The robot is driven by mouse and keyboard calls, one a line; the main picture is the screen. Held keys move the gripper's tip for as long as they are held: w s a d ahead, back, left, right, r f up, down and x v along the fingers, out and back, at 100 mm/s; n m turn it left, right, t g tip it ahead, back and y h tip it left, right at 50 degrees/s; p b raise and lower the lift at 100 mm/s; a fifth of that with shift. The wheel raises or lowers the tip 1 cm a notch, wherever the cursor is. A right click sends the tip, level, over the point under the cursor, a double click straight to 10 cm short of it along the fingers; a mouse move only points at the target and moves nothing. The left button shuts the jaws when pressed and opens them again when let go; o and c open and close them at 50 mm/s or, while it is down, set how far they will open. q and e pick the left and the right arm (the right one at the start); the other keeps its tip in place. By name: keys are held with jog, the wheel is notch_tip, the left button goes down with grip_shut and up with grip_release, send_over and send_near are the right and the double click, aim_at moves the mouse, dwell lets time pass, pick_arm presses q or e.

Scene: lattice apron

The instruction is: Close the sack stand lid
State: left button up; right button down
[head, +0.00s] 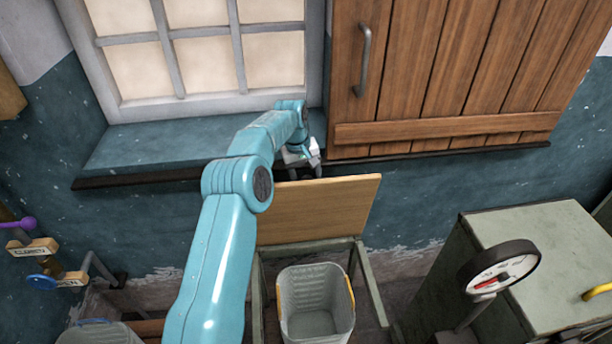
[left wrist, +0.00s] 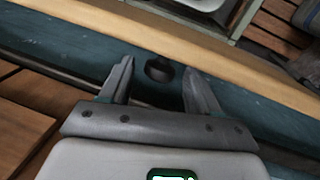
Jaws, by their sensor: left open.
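The sack stand lid (head: 320,205) is a flat tan wooden board, raised steeply at the back of the green stand frame (head: 368,285). My left gripper (head: 305,170) is at the lid's top edge, on the wall side, with its fingers partly hidden. In the left wrist view the gripper (left wrist: 158,75) is open, and a dark round knob (left wrist: 158,68) shows between its fingertips, near the lid's tan edge (left wrist: 200,58). Whether the fingers touch the knob I cannot tell. My right gripper is not in view.
A grey bin (head: 315,300) with yellow side handles stands inside the stand. The window sill (head: 140,147) and wooden shutter (head: 440,75) are close above my left gripper. A green cabinet (head: 540,240) and a round dial (head: 500,266) stand at the right.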

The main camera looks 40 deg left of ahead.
pick_arm(q)
jog(key=shift+w+a+f, duration=0.1)
jog(key=shift+w+f, duration=0.1)
jog(key=shift+f, duration=0.35)
jog(key=shift+s+r, duration=0.15)
jog(key=c, duration=0.9)
grip_shut()
